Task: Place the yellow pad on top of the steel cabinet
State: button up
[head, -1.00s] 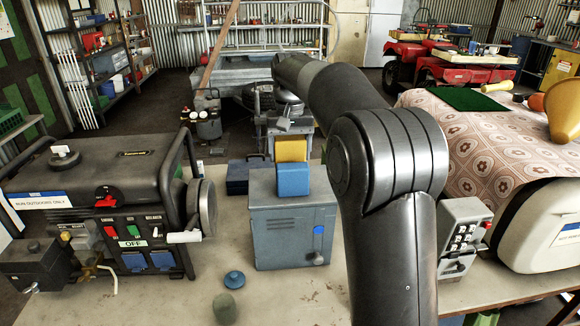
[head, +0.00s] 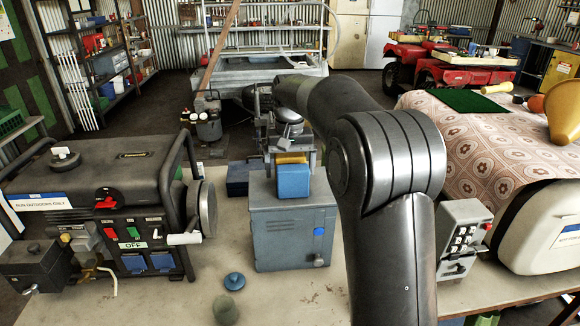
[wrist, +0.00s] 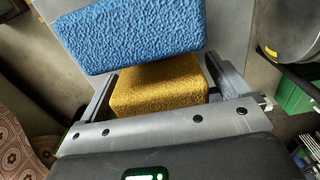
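The steel cabinet (head: 285,235) is a grey box with a blue-handled latch, standing on the bench in the head view. A blue pad (head: 294,182) stands on its top; it also shows large in the wrist view (wrist: 130,30). My gripper (head: 291,157) is over the back of the cabinet, behind the blue pad. It is shut on the yellow pad (wrist: 160,88), which sits between the two fingers in the wrist view. In the head view the yellow pad (head: 291,156) is mostly hidden by the blue pad. I cannot tell whether it touches the cabinet top or the blue pad.
A generator (head: 110,200) stands left of the cabinet. A blue lid-like disc (head: 234,281) and a green lump (head: 225,309) lie in front. A dark blue box (head: 238,178) lies behind left.

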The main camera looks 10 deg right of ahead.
jog(key=shift+r, duration=0.1)
notch_tip(320, 180, up, 11)
jog(key=shift+r, duration=0.55)
jog(key=shift+s+r, duration=0.1)
jog(key=shift+s, duration=0.05)
jog(key=s+d+t, duration=0.3)
jog(key=s+d, duration=0.1)
jog(key=s, duration=1.4)
jog(key=s+d+f+t, duration=0.2)
jog(key=s+d+f, duration=0.1)
jog(key=s+f, duration=0.9)
jog(key=s, duration=0.5)
jog(key=shift+f+t, duration=0.15)
jog(key=shift+t, duration=0.15)
